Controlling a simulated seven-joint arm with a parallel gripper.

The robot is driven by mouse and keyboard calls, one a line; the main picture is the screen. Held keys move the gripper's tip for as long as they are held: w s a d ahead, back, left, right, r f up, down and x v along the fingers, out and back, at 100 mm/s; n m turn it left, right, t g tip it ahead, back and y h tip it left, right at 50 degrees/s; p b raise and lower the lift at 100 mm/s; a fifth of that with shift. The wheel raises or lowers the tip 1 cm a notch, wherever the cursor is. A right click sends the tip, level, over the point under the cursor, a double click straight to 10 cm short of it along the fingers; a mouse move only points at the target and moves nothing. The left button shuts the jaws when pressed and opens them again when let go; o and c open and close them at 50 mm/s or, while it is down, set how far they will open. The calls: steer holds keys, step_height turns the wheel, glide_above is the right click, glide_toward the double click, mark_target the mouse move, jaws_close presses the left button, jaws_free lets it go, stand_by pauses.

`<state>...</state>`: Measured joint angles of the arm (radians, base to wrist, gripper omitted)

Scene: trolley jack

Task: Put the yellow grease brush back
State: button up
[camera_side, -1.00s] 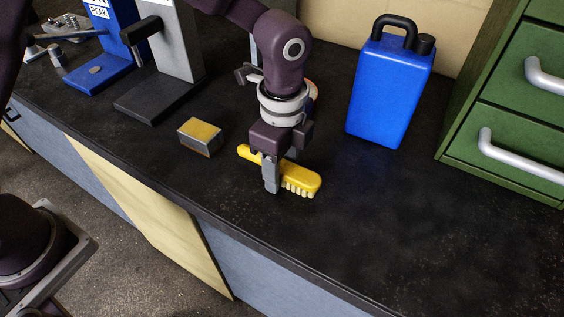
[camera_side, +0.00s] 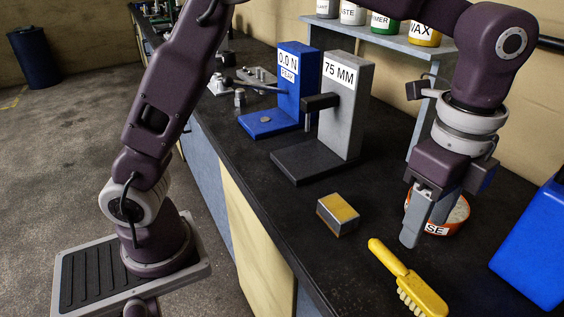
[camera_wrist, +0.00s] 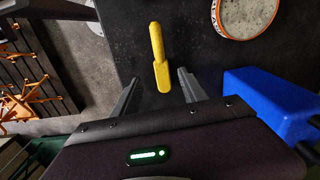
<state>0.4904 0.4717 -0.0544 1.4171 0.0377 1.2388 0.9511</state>
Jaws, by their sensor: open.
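The yellow grease brush (camera_side: 402,272) lies on the black bench, bristles down, its head cut close to the lower edge of the side view. In the wrist view the brush (camera_wrist: 158,50) lies lengthwise, in line with the gap between my fingers. My gripper (camera_side: 424,230) is open and empty, pointing down above the bench, apart from the brush. Both fingertips show in the wrist view (camera_wrist: 156,76). An orange-rimmed round tub (camera_side: 458,216) with pale content and a label ending in "SE" stands behind my gripper, partly hidden; it is also in the wrist view (camera_wrist: 243,14).
A yellow-topped grey block (camera_side: 338,214) lies left of the brush. A grey "75 MM" stand (camera_side: 347,105) and a blue gauge stand (camera_side: 297,85) are farther back. A shelf (camera_side: 390,38) holds several tins.

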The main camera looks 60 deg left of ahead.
steer(key=s+a+r+n+t, duration=0.2)
steer(key=s+a+r+n, duration=0.3)
steer(key=a, duration=0.4)
steer(key=s+a+f+n+t, duration=0.1)
steer(key=s+a+n+t, duration=0.2)
steer(key=s+a+n, duration=0.8)
steer(key=s+n, duration=0.1)
steer(key=s, duration=0.2)
steer(key=shift+s, duration=0.2)
steer(key=shift+a, duration=0.1)
